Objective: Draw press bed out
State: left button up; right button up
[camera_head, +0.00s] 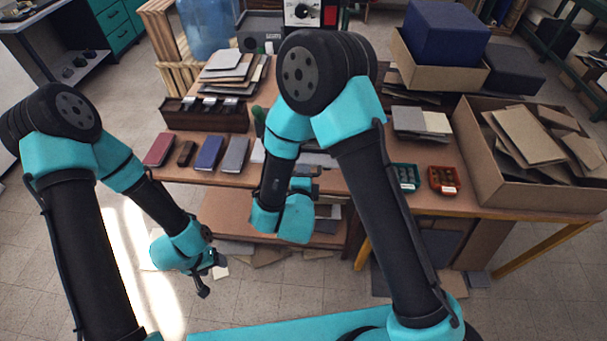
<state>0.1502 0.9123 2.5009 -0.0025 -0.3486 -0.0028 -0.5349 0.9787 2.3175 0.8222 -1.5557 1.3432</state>
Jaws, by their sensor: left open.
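A machine with a white front panel, a dark dial and a red switch (308,14) stands at the back of the table, and it looks like the press. My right arm hides most of what lies below it. A flat grey plate (318,159) shows partly behind that arm; I cannot tell whether it is the press bed. My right gripper (310,187) is in front of the table's front edge, below the plate; its jaw opening is unclear. My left gripper (211,273) is open and empty, low over the floor in front of the table.
Red, dark, blue and grey covers (208,153) lie at the table's left front. A dark divided rack (205,114) stands behind them. Green and orange trays (443,180) and a cardboard box of boards (481,152) occupy the right. A lower shelf (225,213) is underneath.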

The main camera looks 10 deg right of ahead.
dwell(0.3)
jog(key=v, duration=1.7)
jog(key=shift+s+r, duration=0.15)
jog(key=w+d+f+n+g+y, duration=0.2)
jog(key=w+d+f+n+g, duration=0.15)
jog(key=f, duration=0.45)
jog(key=w+d+f+n+g+y, duration=0.2)
jog(key=w+d+f+n+g, duration=0.1)
jog(key=d+f+n+g, duration=0.3)
jog(key=s+d+f+n+g+y, duration=0.1)
jog(key=d+f+n, duration=0.2)
jog(key=s+d+f+n+g+y, duration=0.1)
jog(key=s+d+f+n+g, duration=0.1)
jog(key=d+f+n, duration=0.1)
jog(key=s+d+f+n+g+y, duration=0.1)
jog(key=s+d+f+n+g, duration=0.1)
jog(key=d+f+n, duration=0.1)
jog(key=shift+s+d+n+y, duration=0.1)
jog(key=shift+s+n+y, duration=0.1)
jog(key=shift+n+y, duration=0.1)
pick_arm(q)
jog(key=shift+c, duration=0.2)
dwell(0.3)
